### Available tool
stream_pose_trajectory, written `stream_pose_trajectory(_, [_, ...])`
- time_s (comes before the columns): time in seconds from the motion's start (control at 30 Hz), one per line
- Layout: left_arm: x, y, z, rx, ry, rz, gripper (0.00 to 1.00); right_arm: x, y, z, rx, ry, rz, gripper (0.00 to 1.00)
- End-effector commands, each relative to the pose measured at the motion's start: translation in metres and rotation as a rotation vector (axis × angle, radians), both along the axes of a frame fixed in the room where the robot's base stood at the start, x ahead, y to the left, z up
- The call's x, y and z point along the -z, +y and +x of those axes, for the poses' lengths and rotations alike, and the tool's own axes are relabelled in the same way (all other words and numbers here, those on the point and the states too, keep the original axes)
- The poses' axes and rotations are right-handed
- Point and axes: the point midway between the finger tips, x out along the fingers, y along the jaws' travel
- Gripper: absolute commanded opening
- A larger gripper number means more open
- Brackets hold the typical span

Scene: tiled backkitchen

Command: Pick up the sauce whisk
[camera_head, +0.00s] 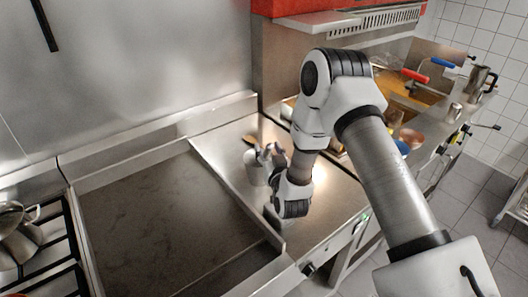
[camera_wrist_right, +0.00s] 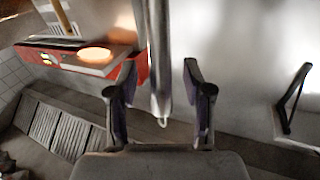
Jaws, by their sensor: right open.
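My right gripper (camera_head: 268,154) is over the steel counter, beside the metal utensil holder (camera_head: 255,170). In the right wrist view its two fingers (camera_wrist_right: 162,100) stand apart. A shiny steel handle (camera_wrist_right: 160,60) with a small rounded end shows between them, apart from both fingers as far as I can see. It looks like the sauce whisk's handle, but its wire end is not in view. In the head view the arm and gripper partly cover the holder, and I cannot make out the whisk there. My left gripper is not in view.
A wooden utensil head (camera_head: 249,139) shows by the holder. The wide griddle (camera_head: 160,215) with raised edges lies to the left, and a pot (camera_head: 18,238) stands on the stove. Pans and jugs crowd the counter at right. A steel wall closes the back.

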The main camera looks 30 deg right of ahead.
Motion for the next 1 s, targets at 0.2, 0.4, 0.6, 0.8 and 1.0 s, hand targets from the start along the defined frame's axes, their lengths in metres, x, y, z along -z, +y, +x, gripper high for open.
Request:
stream_pose_trajectory(0.2, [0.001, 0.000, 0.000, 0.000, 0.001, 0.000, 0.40, 0.001, 0.000, 0.001, -0.001, 0.001, 0.000, 0.43])
stream_pose_trajectory(0.4, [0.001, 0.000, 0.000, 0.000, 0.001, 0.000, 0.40, 0.001, 0.000, 0.001, -0.001, 0.000, 0.000, 0.00])
stream_pose_trajectory(0.6, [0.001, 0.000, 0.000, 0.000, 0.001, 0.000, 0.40, 0.001, 0.000, 0.001, -0.001, 0.001, 0.000, 0.00])
stream_pose_trajectory(0.8, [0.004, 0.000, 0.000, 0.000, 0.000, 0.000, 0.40, -0.004, 0.000, 0.001, 0.000, -0.001, 0.002, 0.00])
stream_pose_trajectory(1.0, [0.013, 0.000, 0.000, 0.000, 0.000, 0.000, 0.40, -0.031, 0.000, 0.002, 0.000, -0.006, 0.001, 0.00])
